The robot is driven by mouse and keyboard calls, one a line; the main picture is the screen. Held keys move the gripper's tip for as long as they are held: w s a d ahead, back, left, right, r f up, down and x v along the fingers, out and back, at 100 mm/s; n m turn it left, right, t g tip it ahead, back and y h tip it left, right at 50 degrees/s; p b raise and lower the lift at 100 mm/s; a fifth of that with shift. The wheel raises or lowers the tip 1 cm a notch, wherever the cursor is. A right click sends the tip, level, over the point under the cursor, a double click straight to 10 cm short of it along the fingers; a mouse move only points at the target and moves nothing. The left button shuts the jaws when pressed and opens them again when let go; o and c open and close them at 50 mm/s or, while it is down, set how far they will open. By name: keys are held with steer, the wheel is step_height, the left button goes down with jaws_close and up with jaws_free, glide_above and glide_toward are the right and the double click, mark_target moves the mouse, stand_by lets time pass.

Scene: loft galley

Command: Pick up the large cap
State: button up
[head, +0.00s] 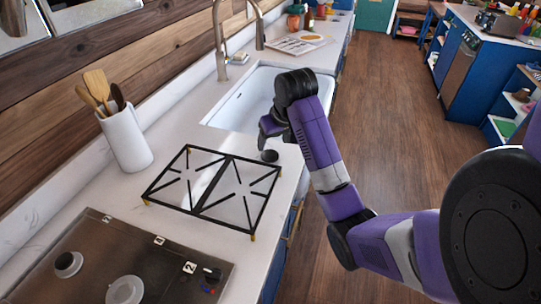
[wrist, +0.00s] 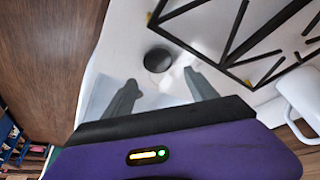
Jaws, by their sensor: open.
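A round black cap (head: 269,156) lies on the white counter, just right of the black grate. It shows in the wrist view (wrist: 157,60) as a dark disc, apart from the grate. I take it to be the large cap. My gripper (head: 268,133) is over the counter between the sink and the cap, partly hidden by its own wrist. In the wrist view my gripper (wrist: 161,84) is open and empty, and the cap appears just beyond the gap between its fingertips, not between them.
The black grate (head: 203,210) stands close beside the cap. A steel panel (head: 150,262) with round fittings is at the front left. A white crock (head: 127,142) holds utensils near the wall. The sink (head: 258,92) and tall faucet (head: 218,45) are behind.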

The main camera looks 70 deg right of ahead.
mark_target(270, 155)
steer(key=shift+s+f, duration=0.1)
steer(key=shift+f, duration=0.6)
steer(key=p+x, duration=0.1)
steer(key=x, duration=0.5)
steer(key=shift+d+f, duration=0.15)
steer(key=shift+f, duration=0.15)
steer(key=shift+c, duration=0.2)
steer(key=c, duration=1.2)
steer(key=shift+o, duration=0.2)
steer(key=shift+r, duration=0.15)
